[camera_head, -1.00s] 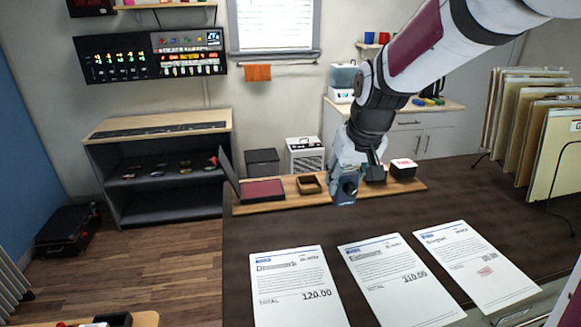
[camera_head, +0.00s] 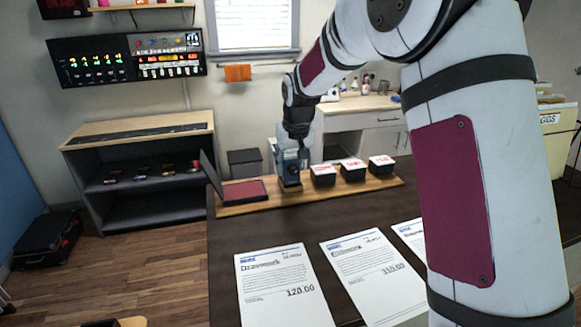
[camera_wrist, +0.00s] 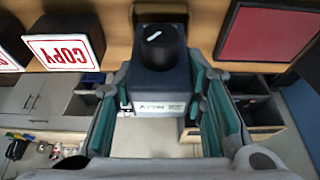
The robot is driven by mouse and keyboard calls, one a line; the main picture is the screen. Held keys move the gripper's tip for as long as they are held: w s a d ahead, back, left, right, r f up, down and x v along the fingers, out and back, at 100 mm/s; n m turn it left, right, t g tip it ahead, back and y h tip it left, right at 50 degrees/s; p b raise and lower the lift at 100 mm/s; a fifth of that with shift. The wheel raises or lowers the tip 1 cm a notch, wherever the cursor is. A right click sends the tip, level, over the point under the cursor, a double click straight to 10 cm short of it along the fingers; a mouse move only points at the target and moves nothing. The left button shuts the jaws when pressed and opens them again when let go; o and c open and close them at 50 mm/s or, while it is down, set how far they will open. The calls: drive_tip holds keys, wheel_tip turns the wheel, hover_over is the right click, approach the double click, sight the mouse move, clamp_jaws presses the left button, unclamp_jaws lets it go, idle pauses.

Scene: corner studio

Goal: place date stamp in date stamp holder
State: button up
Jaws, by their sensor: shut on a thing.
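The date stamp (camera_wrist: 155,80) is a dark block with a round black knob and a pale band reading something like "NOV". In the wrist view it sits between the two fingers of my gripper (camera_wrist: 160,95), which are shut on it. In the head view my gripper (camera_head: 291,158) points down at the small brown date stamp holder (camera_head: 289,188) on the wooden board. The stamp is mostly covered by the fingers there. I cannot tell whether it is inside the holder or just above it.
The red ink pad (camera_head: 243,192) with its lid open is left of the holder on the wooden board (camera_head: 355,188). Three black stamps (camera_head: 323,176) stand close on the right; one reads COPY (camera_wrist: 62,52). Papers (camera_head: 283,285) lie in front on the dark desk.

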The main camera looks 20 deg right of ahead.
drive_tip(key=shift+f, duration=0.75)
drive_tip(key=shift+f, duration=0.1)
drive_tip(key=o, duration=1.3)
drive_tip(key=shift+f, duration=0.1)
